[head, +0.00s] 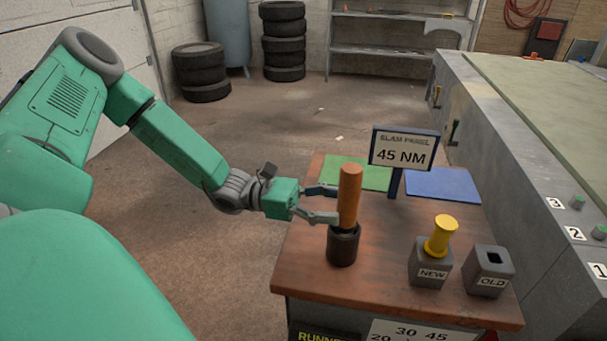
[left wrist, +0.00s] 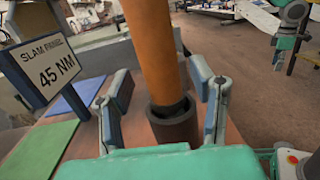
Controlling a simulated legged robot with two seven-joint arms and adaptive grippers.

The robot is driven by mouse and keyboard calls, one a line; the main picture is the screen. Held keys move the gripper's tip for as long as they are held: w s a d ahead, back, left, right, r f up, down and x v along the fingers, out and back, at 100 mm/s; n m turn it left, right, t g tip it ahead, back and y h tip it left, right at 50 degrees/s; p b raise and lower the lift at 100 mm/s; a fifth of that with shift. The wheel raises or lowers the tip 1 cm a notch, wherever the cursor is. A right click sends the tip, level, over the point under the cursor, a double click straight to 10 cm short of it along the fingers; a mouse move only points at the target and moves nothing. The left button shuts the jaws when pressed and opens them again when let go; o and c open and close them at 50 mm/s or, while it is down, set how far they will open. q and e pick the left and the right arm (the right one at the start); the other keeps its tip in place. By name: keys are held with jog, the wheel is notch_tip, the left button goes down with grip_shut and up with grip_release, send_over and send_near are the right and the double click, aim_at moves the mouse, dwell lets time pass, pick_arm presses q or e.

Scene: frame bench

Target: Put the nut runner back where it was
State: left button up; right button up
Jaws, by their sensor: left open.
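The nut runner, with an orange-brown cylindrical handle (head: 349,195), stands nearly upright in a dark round holder (head: 343,246) on the wooden bench top. Its lower end is hidden inside the holder. My left gripper (head: 332,204) is open at the handle, coming in from the left. In the left wrist view, the handle (left wrist: 152,45) rises between the two spread fingers, with a gap visible on each side. The holder (left wrist: 176,125) shows below it.
A "45 NM" sign (head: 402,150) stands behind the handle, near a green mat (head: 357,173) and a blue mat (head: 442,184). A yellow piece (head: 441,235) sits in the "NEW" block (head: 430,268).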

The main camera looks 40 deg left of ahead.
pick_arm(q)
jog(key=r+p+v, duration=0.1)
jog(key=v, duration=0.8)
jog(key=shift+a+f+p, duration=0.15)
jog(key=shift+f+p, duration=0.25)
jog(key=shift+f, duration=0.1)
jog(key=shift+s, duration=0.15)
